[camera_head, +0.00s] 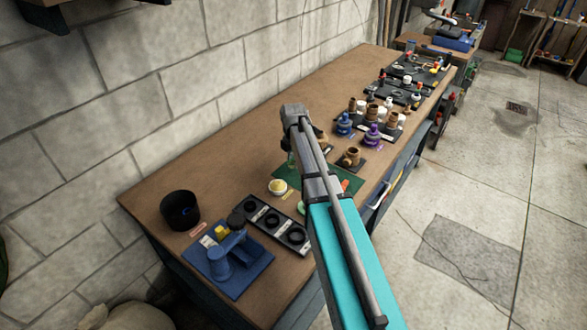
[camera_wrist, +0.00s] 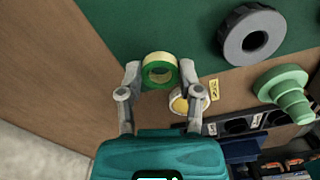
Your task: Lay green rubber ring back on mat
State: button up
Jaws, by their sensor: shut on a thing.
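In the wrist view, a green rubber ring (camera_wrist: 148,77) with a pale cream-yellow part on it sits between the two fingertips of my gripper (camera_wrist: 160,74). My gripper is shut on it. The ring overlaps the edge of the green mat (camera_wrist: 135,25), where it meets brown bench top; I cannot tell its height above them. In the head view the mat (camera_head: 345,180) lies on the bench, partly covered by my arm.
A dark grey ring (camera_wrist: 233,46) lies on the mat, with a green stepped fitting (camera_wrist: 285,85) nearby. A white dish of yellow stuff (camera_head: 277,187), a black tray with round wells (camera_head: 275,225), a blue stand (camera_head: 232,262) and a black cup (camera_head: 180,210) stand left of the mat.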

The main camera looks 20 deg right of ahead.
aim_at(294, 171)
jog(key=shift+f+b, duration=1.15)
jog(key=shift+f, duration=0.3)
jog(key=shift+f, duration=0.1)
jog(key=o, duration=1)
jog(key=shift+r, duration=0.2)
notch_tip(294, 171, up, 12)
jog(key=p, duration=1.2)
jog(key=shift+s+a, duration=0.1)
jog(key=shift+s, duration=0.05)
